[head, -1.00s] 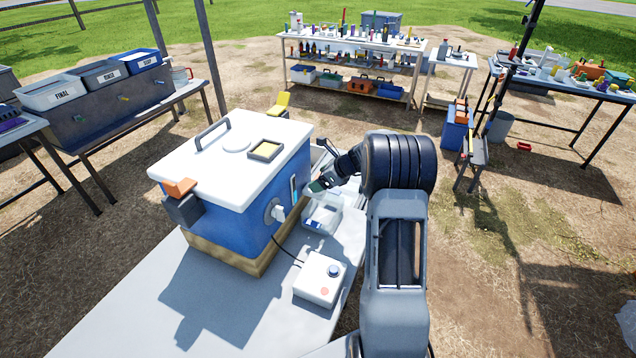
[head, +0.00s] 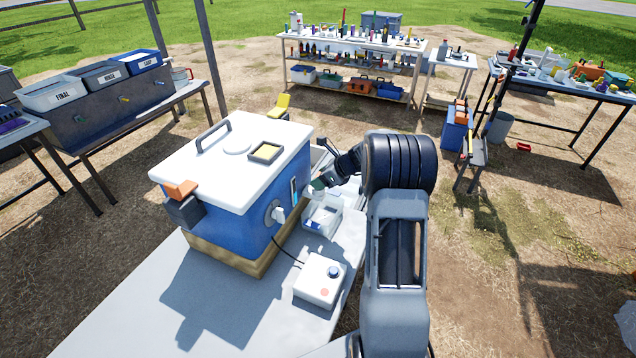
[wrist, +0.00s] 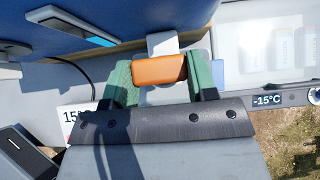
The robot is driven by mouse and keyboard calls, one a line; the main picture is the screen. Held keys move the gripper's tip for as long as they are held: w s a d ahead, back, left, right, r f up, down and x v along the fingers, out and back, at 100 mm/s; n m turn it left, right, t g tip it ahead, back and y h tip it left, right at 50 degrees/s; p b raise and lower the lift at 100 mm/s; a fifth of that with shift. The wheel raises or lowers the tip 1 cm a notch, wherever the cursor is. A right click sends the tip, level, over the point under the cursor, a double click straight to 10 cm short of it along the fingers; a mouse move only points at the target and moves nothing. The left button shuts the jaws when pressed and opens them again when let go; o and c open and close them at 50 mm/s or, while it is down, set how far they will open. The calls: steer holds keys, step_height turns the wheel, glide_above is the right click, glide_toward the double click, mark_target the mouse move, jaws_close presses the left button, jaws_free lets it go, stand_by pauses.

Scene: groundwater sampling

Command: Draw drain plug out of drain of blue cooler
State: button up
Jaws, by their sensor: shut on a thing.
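The blue cooler (head: 232,222) with a white lid stands on a light table; its lower wall also fills the top of the wrist view (wrist: 190,14). The white drain (wrist: 162,43) sticks out from the foot of that wall. My gripper (wrist: 160,75) is shut on the orange drain plug (wrist: 160,69), one green finger on each side. The plug lies directly in front of the drain; I cannot tell how deep it sits. In the head view my gripper (head: 317,187) is at the cooler's right side, and the plug is not discernible there.
A white control box (head: 320,280) with a cable stands in front of the cooler. A clear-walled tray (head: 325,220) lies just below my gripper. In the wrist view, a "-15°C" label (wrist: 267,100) is close to the right finger.

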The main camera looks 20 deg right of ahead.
steer(key=shift+r+p, duration=1.5)
steer(key=shift+r, duration=0.4)
steer(key=shift+a, duration=0.1)
